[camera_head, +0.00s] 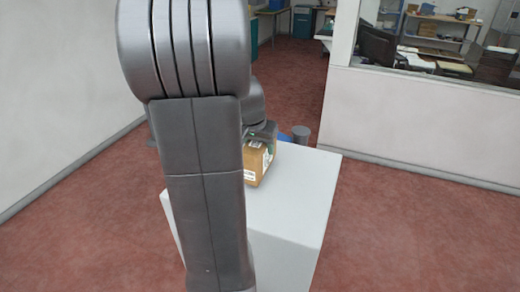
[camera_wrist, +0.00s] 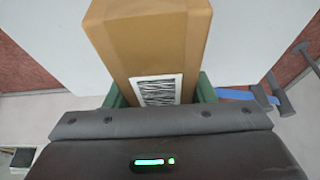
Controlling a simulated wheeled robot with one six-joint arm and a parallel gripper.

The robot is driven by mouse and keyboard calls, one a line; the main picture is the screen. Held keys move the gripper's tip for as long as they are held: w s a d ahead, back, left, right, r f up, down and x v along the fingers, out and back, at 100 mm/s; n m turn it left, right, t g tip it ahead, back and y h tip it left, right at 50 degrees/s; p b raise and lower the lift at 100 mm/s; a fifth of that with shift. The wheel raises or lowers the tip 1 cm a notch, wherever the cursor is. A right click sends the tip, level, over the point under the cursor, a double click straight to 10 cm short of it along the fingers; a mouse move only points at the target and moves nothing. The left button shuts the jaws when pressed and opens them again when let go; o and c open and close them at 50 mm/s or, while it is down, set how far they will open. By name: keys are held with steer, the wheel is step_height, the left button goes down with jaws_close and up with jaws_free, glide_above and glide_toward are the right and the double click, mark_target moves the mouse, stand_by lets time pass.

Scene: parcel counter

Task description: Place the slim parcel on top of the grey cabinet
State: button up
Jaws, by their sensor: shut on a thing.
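The slim parcel (camera_head: 257,168) is a brown cardboard box with a white label, partly hidden behind my arm in the head view. It fills the upper middle of the wrist view (camera_wrist: 150,40), where its printed label faces my gripper. My gripper (camera_wrist: 160,90) is shut on the parcel, with a green finger on each side of it. A pale grey-white cabinet (camera_head: 300,200) with a flat top stands below the parcel. The parcel is over the cabinet top, at or very near its surface; I cannot tell whether it touches.
The visible cabinet top is otherwise bare to the right and front of the parcel. A grey cylinder (camera_head: 300,133) and something blue show behind the cabinet. White walls stand left and right. Red floor (camera_head: 400,230) is open around the cabinet.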

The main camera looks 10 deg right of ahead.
steer(key=shift+f, duration=0.8)
steer(key=shift+f, duration=0.25)
steer(key=o, duration=1.2)
steer(key=shift+r, duration=0.1)
steer(key=shift+r, duration=0.45)
steer(key=b+v, duration=0.1)
steer(key=v, duration=1)
steer(key=shift+s+r, duration=0.1)
steer(key=shift+r, duration=0.05)
